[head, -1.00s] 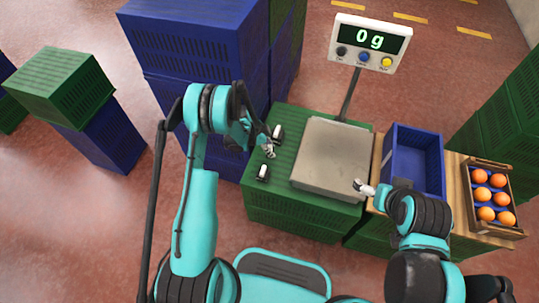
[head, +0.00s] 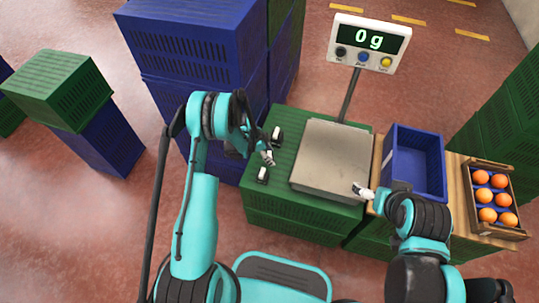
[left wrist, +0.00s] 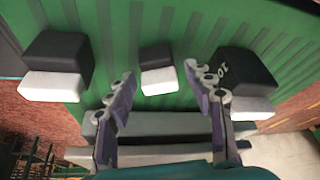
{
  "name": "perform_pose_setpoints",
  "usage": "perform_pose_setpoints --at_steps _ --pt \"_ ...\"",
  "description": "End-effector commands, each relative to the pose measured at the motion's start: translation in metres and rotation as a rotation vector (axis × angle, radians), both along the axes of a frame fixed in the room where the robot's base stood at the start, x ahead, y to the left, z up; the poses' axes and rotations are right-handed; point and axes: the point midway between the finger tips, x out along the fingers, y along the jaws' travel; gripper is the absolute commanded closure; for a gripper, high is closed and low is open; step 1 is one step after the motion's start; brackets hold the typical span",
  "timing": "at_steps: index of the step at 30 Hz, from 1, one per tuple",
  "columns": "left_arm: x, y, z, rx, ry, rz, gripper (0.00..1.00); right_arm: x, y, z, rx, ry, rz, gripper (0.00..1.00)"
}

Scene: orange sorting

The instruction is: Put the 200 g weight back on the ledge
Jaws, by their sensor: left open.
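Three black-and-white weights stand on the green ribbed ledge in the left wrist view: a left one (left wrist: 55,66), a smaller middle one (left wrist: 157,72) and a right one (left wrist: 246,80). The right one bears a partly hidden marking starting with "10"; I cannot tell which is the 200 g weight. The head view shows two weights (head: 276,136) and (head: 263,174) on the ledge (head: 292,122). My left gripper (head: 267,157) is open and empty, its spread fingers pointing toward the middle weight. My right gripper (head: 362,191) is at the scale's lower right edge; its finger state is unclear.
The scale plate (head: 333,155) is bare and its display (head: 369,38) reads 0 g. An empty blue crate (head: 415,165) and a box of oranges (head: 493,198) stand to the right. Tall blue crates (head: 195,50) rise behind my left arm.

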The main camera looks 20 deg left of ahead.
Motion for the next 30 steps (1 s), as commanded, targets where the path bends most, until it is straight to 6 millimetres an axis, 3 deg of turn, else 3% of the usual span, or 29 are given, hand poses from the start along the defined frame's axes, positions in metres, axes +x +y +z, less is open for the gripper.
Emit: perform_pose_setpoints --at_steps 5,15,25,28,30 --pt "-0.002 0.006 0.020 0.000 0.000 0.002 0.47 0.000 0.000 0.008 0.000 0.000 0.000 0.10" --pt "-0.012 0.032 0.088 0.000 0.001 0.002 0.47 0.000 0.000 0.035 0.000 0.000 0.000 0.10" --pt "-0.016 0.042 0.127 0.006 0.001 0.026 0.47 0.000 0.000 0.043 0.000 0.000 0.000 0.10" --pt "-0.019 0.039 0.159 0.020 0.005 0.093 0.47 0.000 0.000 0.043 0.000 0.000 0.000 0.10" --pt "-0.023 0.035 0.191 0.035 0.005 0.164 0.47 0.000 0.000 0.042 0.000 0.000 0.000 0.10"
